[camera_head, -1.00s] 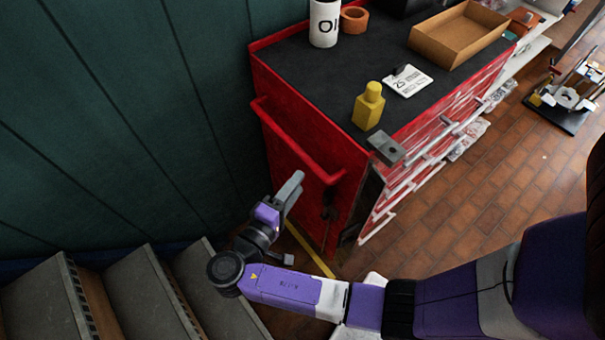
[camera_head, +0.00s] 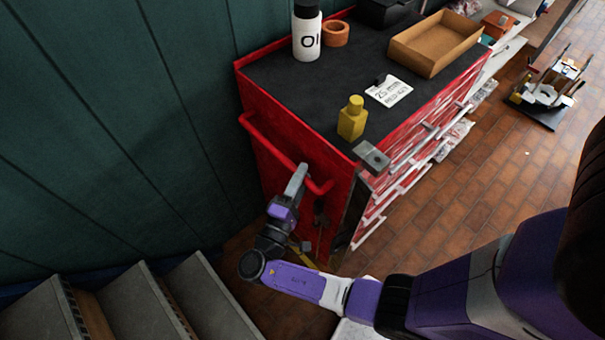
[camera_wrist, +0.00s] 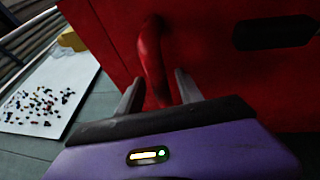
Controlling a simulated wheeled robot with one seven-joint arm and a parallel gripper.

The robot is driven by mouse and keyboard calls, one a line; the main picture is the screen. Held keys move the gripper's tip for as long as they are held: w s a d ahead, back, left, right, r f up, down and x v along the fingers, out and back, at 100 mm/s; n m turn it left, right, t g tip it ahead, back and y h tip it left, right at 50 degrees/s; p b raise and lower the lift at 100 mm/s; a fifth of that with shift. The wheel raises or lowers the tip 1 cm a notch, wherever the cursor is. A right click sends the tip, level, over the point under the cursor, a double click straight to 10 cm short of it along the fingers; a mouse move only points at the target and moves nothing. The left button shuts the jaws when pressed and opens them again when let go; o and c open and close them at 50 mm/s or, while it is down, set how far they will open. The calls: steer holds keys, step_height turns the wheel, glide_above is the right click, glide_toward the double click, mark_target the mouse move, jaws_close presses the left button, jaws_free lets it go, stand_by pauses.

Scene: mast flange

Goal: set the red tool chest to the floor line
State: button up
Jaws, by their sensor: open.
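The red tool chest (camera_head: 290,190) stands against the green wall, with a black top and several drawers on its right face. A red bar handle (camera_head: 280,152) runs along its near end. My gripper (camera_head: 298,178) is at the right part of this handle. In the wrist view the handle (camera_wrist: 152,60) passes between the two open fingers (camera_wrist: 158,92); I cannot tell if either finger touches it. A yellow floor line (camera_head: 303,256) shows at the chest's foot, mostly hidden by my arm.
A bottle (camera_head: 306,32), tape roll (camera_head: 335,33), yellow bottle (camera_head: 352,118), label card (camera_head: 389,91) and cardboard tray (camera_head: 437,43) sit on the chest. Grey steps (camera_head: 140,300) are at lower left. Brick floor (camera_head: 490,180) lies open to the right.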

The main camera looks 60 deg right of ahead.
steer(key=shift+d, duration=0.15)
jaws_close()
stand_by(1.4)
